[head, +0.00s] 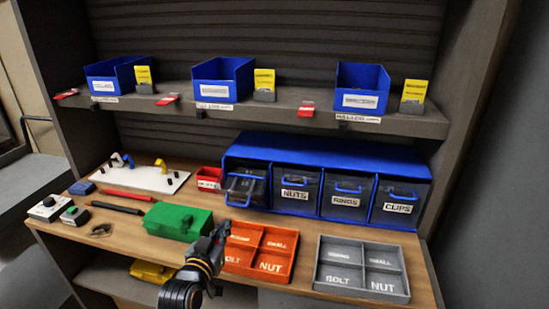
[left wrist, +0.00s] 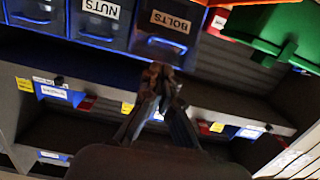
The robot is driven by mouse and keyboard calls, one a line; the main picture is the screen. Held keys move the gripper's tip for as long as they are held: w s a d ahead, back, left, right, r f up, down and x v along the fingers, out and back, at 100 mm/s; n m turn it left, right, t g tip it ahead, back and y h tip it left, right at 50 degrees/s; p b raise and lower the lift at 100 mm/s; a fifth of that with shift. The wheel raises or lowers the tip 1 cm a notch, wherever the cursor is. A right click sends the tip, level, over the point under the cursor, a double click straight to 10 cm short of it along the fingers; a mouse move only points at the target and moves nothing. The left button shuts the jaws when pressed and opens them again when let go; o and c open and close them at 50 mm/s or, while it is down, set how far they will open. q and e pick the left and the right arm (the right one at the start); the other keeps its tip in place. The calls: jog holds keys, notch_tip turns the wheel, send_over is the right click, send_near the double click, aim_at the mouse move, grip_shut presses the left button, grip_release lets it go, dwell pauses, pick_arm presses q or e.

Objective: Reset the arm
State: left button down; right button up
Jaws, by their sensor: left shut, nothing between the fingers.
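My left gripper (head: 221,232) is in front of the shelf unit, between the green box (head: 180,221) and the orange tray (head: 233,266). It is shut and empty, and its arm rises from the bottom edge of the head view. In the left wrist view, which looks upside down, the closed fingertips (left wrist: 160,74) show just below the bolts drawer (left wrist: 165,45). Whether they touch anything there I cannot tell. My right gripper is not in view.
A blue drawer cabinet (head: 310,152) stands behind the trays; its leftmost drawer (head: 245,187) sits further forward than the others. A grey divided tray (head: 362,238) is at the right. A white board (head: 140,180) lies at the left. Blue bins (head: 222,80) line the upper shelf.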

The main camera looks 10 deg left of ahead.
pick_arm(q)
jog(key=s+f, duration=0.1)
jog(key=s+d+f+g, duration=0.1)
jog(key=f, duration=0.1)
jog(key=s+f+g, duration=0.1)
jog(key=f, duration=0.1)
jog(key=shift+s+d+m, duration=0.15)
jog(key=shift+s+m, duration=0.05)
jog(key=shift+m, duration=0.1)
jog(key=s+f+g, duration=0.3)
jog(key=s+g, duration=0.1)
jog(key=s, duration=0.6)
jog(key=s+d+f+g, duration=0.1)
jog(key=s+f+g, duration=0.3)
jog(key=s, duration=0.6)
jog(key=s+f+g, duration=0.3)
jog(key=s, duration=0.7)
notch_tip(320, 180, down, 25)
jog(key=m+g, duration=0.1)
jog(key=s+a+f+g, duration=0.1)
jog(key=s+a+f, duration=0.1)
jog(key=s+f, duration=1.5)
jog(key=shift+s+a+f+g+y, duration=0.3)
jog(key=shift+s+g+y, duration=0.1)
jog(key=shift+s, duration=0.05)
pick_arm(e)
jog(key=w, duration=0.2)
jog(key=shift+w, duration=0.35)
